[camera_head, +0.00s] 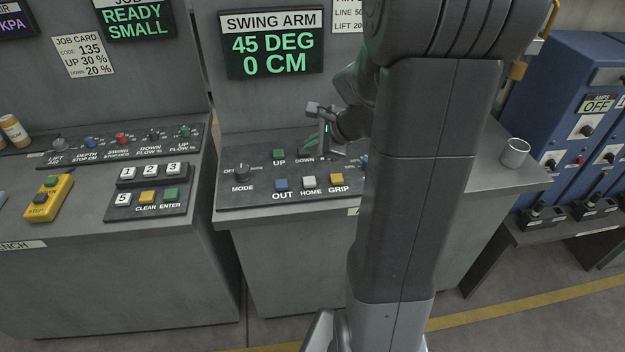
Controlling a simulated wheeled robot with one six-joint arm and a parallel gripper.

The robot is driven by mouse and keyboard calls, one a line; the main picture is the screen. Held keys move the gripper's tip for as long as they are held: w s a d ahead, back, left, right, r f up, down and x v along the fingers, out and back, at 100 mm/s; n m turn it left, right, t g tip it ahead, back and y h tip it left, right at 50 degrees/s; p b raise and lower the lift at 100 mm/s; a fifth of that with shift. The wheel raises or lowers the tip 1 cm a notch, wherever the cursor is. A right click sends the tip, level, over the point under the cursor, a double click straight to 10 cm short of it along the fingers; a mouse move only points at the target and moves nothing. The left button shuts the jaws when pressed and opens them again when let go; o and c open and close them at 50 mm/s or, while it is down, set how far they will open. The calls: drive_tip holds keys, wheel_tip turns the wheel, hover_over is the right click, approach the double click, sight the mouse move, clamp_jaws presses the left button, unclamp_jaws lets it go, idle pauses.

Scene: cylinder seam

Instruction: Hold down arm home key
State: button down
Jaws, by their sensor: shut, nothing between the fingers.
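The HOME key (309,182) is a white square button in the front row of the swing arm panel (236,188), between the blue OUT key (281,185) and the yellow GRIP key (336,179). My gripper (327,150) is shut and empty. It appears behind and slightly right of the HOME key, near the DOWN label, apart from the HOME key in the picture. Its height above the panel is hard to tell. My arm hides the panel's right part. The swing arm display (271,55) reads 45 DEG and 0 CM.
The green UP key (278,155) and the black MODE knob (242,168) sit left of my gripper. A keypad (147,185) and a yellow button box (47,198) are on the left bench. A metal cup (515,152) stands at right. Blue cabinets (560,90) stand beyond.

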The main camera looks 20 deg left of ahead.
sight(313, 182)
drive_tip(key=shift+f, duration=0.1)
wheel_tip(313, 182, down, 9)
drive_tip(key=b, duration=0.8)
idle(1.8)
drive_tip(key=shift+f, duration=0.25)
